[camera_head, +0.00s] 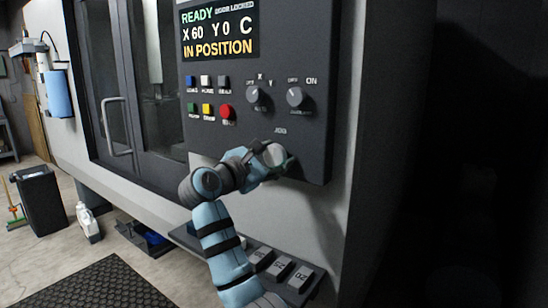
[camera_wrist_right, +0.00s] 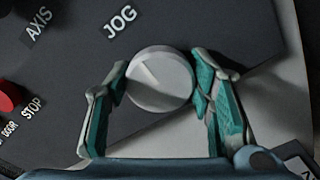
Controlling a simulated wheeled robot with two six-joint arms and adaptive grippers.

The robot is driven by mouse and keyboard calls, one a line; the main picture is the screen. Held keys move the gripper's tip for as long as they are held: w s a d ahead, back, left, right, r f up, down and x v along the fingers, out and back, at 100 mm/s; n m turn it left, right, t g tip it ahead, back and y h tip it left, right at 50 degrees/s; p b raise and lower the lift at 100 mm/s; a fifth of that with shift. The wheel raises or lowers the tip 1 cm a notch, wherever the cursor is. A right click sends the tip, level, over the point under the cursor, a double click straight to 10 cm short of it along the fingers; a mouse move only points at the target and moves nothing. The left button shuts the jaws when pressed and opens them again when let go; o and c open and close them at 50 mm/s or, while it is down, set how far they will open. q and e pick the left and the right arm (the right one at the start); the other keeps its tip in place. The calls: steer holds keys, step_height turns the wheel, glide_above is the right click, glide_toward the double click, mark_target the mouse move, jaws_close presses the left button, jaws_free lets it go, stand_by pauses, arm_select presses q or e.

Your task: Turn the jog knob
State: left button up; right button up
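The jog knob (camera_wrist_right: 160,80) is a round light-grey dial with a pointer mark, below the JOG label (camera_wrist_right: 121,22) on the dark control panel. My right gripper (camera_wrist_right: 160,75) has one finger on each side of the knob, and both teal pads appear to touch its rim. In the head view, my right gripper (camera_head: 268,156) is at the panel's lower edge and partly covers the knob (camera_head: 274,155). My left gripper is not in view.
The panel carries a display (camera_head: 219,33) reading "IN POSITION", several coloured buttons including a red one (camera_head: 225,111), and two other knobs (camera_head: 253,94) (camera_head: 295,96). A ledge with numbered blocks (camera_head: 281,267) is below. A door handle (camera_head: 115,126) is at left.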

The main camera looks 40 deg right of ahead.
steer(key=shift+c, duration=0.7)
steer(key=shift+m, duration=0.3)
